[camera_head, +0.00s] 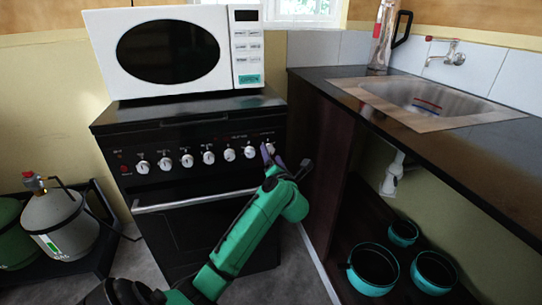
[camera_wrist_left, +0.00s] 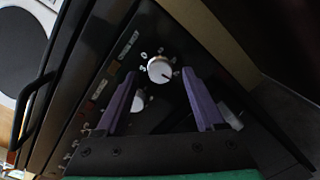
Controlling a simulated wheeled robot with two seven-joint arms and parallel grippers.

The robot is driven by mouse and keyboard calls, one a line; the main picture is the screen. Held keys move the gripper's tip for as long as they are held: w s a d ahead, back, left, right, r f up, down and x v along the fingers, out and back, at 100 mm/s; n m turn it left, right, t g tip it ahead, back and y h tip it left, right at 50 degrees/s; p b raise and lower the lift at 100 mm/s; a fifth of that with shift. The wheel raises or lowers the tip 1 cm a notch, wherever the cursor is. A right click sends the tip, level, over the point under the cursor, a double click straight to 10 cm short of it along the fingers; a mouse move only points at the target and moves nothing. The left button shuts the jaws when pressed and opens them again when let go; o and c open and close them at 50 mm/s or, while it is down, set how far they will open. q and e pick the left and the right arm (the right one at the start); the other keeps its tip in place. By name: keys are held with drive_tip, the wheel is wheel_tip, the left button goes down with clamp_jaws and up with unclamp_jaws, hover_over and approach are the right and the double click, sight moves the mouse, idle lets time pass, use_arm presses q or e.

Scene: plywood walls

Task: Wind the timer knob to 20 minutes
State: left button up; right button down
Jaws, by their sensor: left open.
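A row of white knobs runs along the black cooker's front panel (camera_head: 190,136). The knob at its right end (camera_head: 271,148) is partly hidden by a finger of my left gripper (camera_head: 286,156) in the head view. In the left wrist view a white round knob (camera_wrist_left: 160,69), with printed marks around it and a dark pointer line, shows just beyond and between the purple fingertips. My left gripper is open, with a finger to each side of this knob; I cannot tell whether they touch it. The panel's lettering is too small to read. My right gripper is not in view.
A white microwave (camera_head: 190,50) stands on the cooker. The oven door handle (camera_head: 190,201) runs below the knobs. A dark worktop (camera_head: 450,140) with a sink (camera_head: 430,98) stands at the right, its cabinet side close to my gripper. Gas bottles (camera_head: 65,222) stand at the left.

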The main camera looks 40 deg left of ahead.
use_arm(q)
drive_tip(key=shift+x, duration=0.85)
clamp_jaws()
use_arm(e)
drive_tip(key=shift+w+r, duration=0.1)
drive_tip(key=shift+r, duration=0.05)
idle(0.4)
use_arm(q)
unclamp_jaws()
drive_tip(key=shift+d, duration=0.1)
drive_tip(key=shift+s+d, duration=0.15)
drive_tip(key=shift+d, duration=0.1)
drive_tip(key=p+v, duration=0.1)
drive_tip(key=v, duration=1.3)
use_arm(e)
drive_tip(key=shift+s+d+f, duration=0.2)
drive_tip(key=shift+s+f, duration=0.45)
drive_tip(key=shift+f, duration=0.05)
